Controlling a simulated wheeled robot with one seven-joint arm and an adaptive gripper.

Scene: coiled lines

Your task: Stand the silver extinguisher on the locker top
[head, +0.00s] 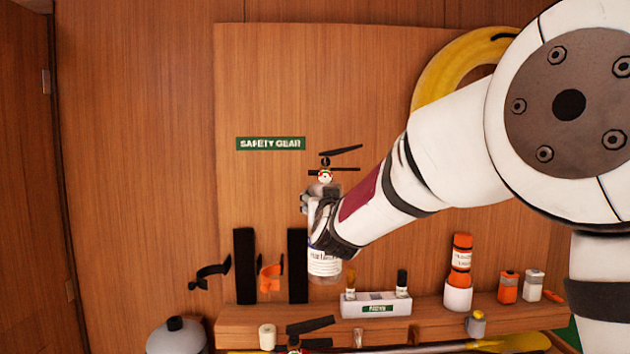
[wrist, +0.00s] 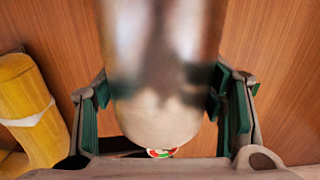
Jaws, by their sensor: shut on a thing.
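The silver extinguisher (head: 325,263) is upright in the head view, with a black lever and a small round gauge on top and a white label low on its body. My gripper (head: 321,212) is shut around its body from the right. In the wrist view, the silver cylinder (wrist: 165,35) fills the space between the green-padded fingers of my gripper (wrist: 162,100). Its base shows above the wooden ledge (head: 250,316), which looks like the locker top; I cannot tell the gap or depth between them.
Black wall brackets (head: 244,265) with straps stand left of the extinguisher. A white labelled tray (head: 376,309), an orange flare (head: 461,262) and small orange and white items occupy the ledge's right. A white roll (head: 267,336) and another black lever (head: 311,326) show below. A yellow coil (head: 440,75) hangs behind my arm.

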